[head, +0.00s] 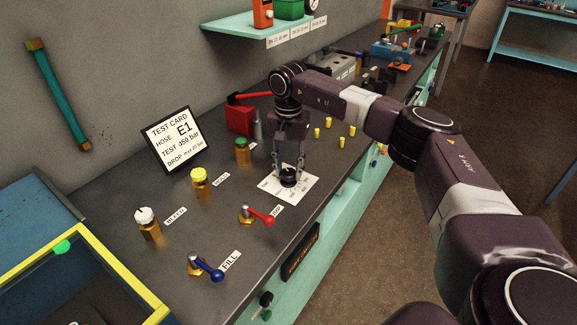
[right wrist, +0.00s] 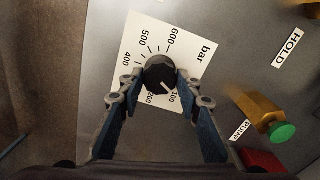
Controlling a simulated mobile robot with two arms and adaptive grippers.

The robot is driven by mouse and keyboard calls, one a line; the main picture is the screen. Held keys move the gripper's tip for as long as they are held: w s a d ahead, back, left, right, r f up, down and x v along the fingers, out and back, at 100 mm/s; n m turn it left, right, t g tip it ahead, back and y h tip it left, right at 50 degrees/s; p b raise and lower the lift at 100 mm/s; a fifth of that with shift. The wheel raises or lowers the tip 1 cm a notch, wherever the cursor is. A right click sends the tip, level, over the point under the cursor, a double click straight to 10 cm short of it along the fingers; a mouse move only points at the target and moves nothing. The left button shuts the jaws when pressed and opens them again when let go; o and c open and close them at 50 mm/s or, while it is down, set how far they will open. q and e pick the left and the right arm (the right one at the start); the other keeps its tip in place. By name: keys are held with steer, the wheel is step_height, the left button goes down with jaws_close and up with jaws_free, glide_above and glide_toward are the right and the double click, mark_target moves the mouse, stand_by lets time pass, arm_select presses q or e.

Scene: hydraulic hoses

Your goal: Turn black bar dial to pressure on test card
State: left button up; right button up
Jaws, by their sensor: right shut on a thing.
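The black bar dial (right wrist: 160,70) sits on a white scale plate (right wrist: 190,62) marked in bar. In the right wrist view its white line points to about the 100 mark; 400, 500 and 600 are readable, and a finger hides part of the scale. My right gripper (head: 289,172) points straight down with its fingers closed on both sides of the dial, also seen in the right wrist view (right wrist: 158,82). The test card (head: 172,138) leans at the wall and reads hose E1, test 450 bar. My left gripper is not in view.
The blue FILL lever (head: 207,269), the red-handled valve (head: 260,216) and the yellow-capped valve (head: 199,181) stand left of the dial. The green-capped valve (head: 242,151) and red block (head: 239,119) are behind it.

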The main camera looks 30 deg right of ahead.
steer(key=m+p, duration=0.1)
steer(key=m, duration=0.3)
steer(key=shift+r+m, duration=0.1)
steer(key=shift+m, duration=0.2)
steer(key=m, duration=0.4)
steer(key=shift+m+p, duration=0.3)
steer(key=shift+p, duration=0.05)
steer(key=m, duration=0.4)
steer(key=shift+m+p, duration=0.3)
steer(key=shift+p, duration=0.1)
steer(key=m, duration=0.4)
steer(key=shift+p, duration=0.4)
steer(key=m+p, duration=0.1)
steer(key=m, duration=0.4)
steer(key=shift+w+r, duration=0.1)
steer(key=m, duration=0.3)
steer(key=shift+m+p, duration=0.3)
steer(key=shift+p, duration=0.05)
steer(key=m+p, duration=0.1)
steer(key=m, duration=0.3)
steer(key=shift+m+p, duration=0.6)
steer(key=shift+m, duration=1.6)
steer(key=shift+d, duration=0.1)
